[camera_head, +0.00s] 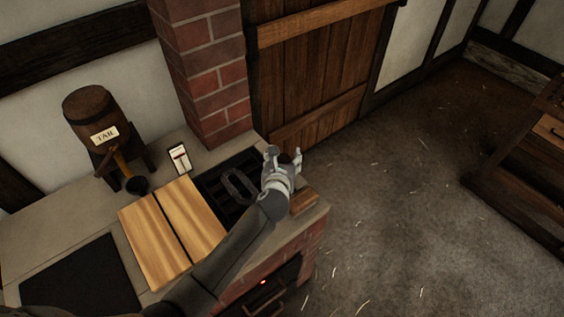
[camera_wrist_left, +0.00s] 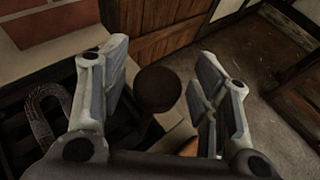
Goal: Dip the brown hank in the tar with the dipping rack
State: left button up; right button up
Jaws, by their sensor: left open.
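My left gripper (camera_head: 284,157) is open above the right end of the counter, beside a black slatted grate (camera_head: 216,182). In the left wrist view a round brown knob-like piece (camera_wrist_left: 158,89) shows between the open fingers; I cannot tell whether they touch it. A dark looped handle (camera_head: 238,187) stands over the grate, left of the gripper, and also shows in the wrist view (camera_wrist_left: 47,112). I cannot tell if it belongs to the dipping rack. A wooden barrel labelled TAR (camera_head: 90,112) stands at the back left. I cannot make out a brown hank. My right gripper is out of view.
Two light wooden boards (camera_head: 160,240) lie on the counter left of the grate. A small white card (camera_head: 180,159) stands behind them. A brick pillar (camera_head: 208,70) rises at the back. A dark wooden cabinet (camera_head: 520,180) stands at right, with open floor between.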

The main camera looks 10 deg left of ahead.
pick_arm(q)
jog(key=v, duration=1.2)
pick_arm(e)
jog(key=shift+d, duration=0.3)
